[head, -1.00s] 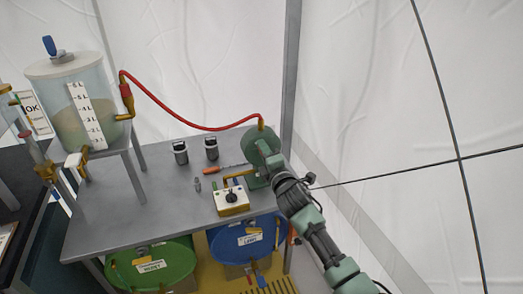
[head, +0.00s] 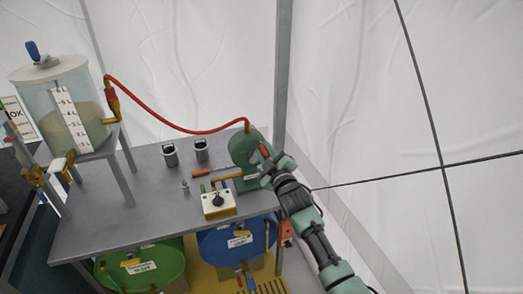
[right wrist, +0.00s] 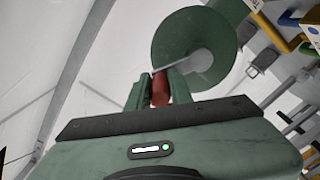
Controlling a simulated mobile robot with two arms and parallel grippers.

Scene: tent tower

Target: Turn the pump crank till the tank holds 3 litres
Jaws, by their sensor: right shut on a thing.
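The green round pump (head: 243,146) stands at the right end of the grey table. My right gripper (head: 268,160) is shut on its red crank handle (head: 264,151), on the pump's right side. In the right wrist view the red handle (right wrist: 160,91) sits between the fingers, in front of the green pump disc (right wrist: 190,48). The clear tank (head: 60,100) stands at the left with a white scale strip. Murky liquid fills its lower part, up to about the middle; the scale figures are too small to read surely. My left gripper is not in view.
A red hose (head: 160,120) runs from the tank's brass fitting to the pump. Two dark canisters, a red-handled tool and a white switch box (head: 218,203) are on the table (head: 110,205). Green and blue drums (head: 140,268) stand below. A tent pole (head: 282,70) rises behind the pump.

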